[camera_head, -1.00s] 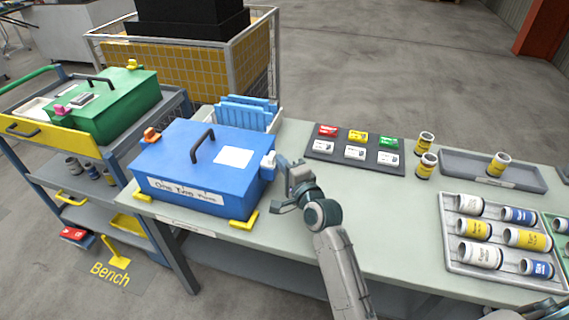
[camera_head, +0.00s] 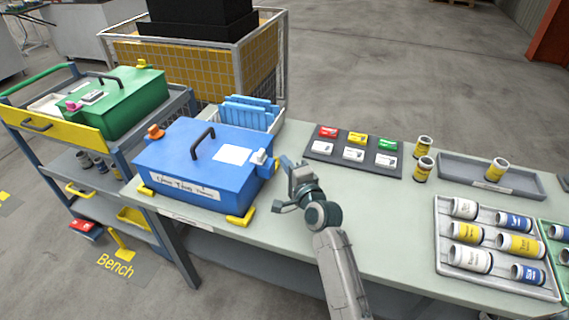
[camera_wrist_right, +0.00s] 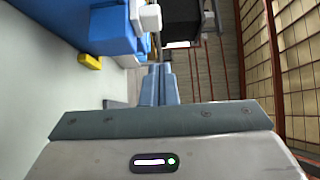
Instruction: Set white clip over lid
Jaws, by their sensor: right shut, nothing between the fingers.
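The blue box (camera_head: 205,170) stands on the bench with its lid down, a black handle and a white label on top. The white clip (camera_head: 258,157) is at the lid's right edge and leans inward over it. It also shows at the top of the right wrist view (camera_wrist_right: 149,18). An orange clip (camera_head: 155,132) is at the lid's left edge. My right gripper (camera_head: 284,176) is shut and empty, just right of the box and beside the white clip. Its shut fingers (camera_wrist_right: 159,85) point towards the clip side in the wrist view. My left gripper is not in view.
A bin with blue dividers (camera_head: 250,112) stands behind the box. A dark tray (camera_head: 340,163) of coloured and white blocks lies to the right, with jars and a jar tray (camera_head: 446,262) further right. Bare bench top lies between. A cart with a green box (camera_head: 120,105) is left.

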